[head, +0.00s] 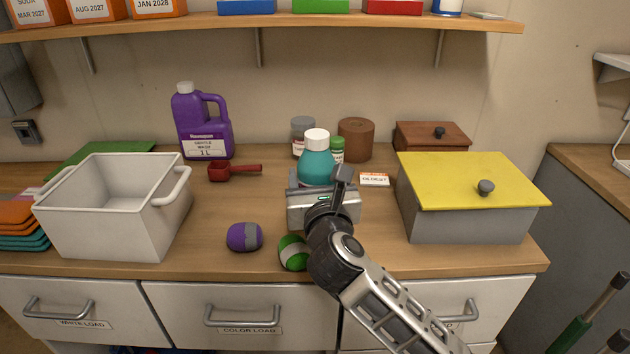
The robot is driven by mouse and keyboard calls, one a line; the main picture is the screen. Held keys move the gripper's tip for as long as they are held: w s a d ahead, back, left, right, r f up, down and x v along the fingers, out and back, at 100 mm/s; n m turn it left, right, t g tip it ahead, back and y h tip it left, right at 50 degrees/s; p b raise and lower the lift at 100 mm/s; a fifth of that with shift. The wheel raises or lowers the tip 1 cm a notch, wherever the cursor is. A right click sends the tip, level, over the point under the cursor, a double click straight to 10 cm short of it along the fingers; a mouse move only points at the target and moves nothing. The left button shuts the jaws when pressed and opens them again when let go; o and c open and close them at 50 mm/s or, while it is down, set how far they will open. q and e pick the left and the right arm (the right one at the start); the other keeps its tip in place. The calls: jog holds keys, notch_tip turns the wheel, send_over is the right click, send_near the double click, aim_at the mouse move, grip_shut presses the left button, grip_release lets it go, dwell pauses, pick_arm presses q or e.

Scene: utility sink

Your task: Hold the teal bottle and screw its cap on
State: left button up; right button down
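The teal bottle (317,163) stands upright on the counter near the middle, its lower part hidden behind my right gripper. A white cap (316,139) sits on top of its neck; whether it is screwed tight I cannot tell. My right gripper (318,178) comes in from the lower right, in front of the bottle. Its fingers are spread apart, one at each side of the bottle's lower body. I cannot tell whether they touch it. My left gripper is not in view.
Behind the bottle stand a grey-lidded jar (302,127), a green-capped bottle (337,147) and a brown cylinder (356,140). Purple (244,237) and green (293,253) rolls lie in front. A white bin (103,225) is left, a yellow-lidded box (467,220) right.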

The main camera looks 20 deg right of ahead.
jog(key=shift+f+b, duration=0.3)
jog(key=shift+f, duration=0.25)
jog(key=shift+c, duration=2.1)
grip_release()
jog(key=shift+r, duration=0.2)
jog(key=shift+r+p, duration=0.4)
jog(key=shift+r, duration=0.1)
jog(key=s+a+b, duration=0.1)
jog(key=s, duration=1.1)
jog(key=shift+a+f, duration=0.15)
jog(key=shift+a, duration=0.25)
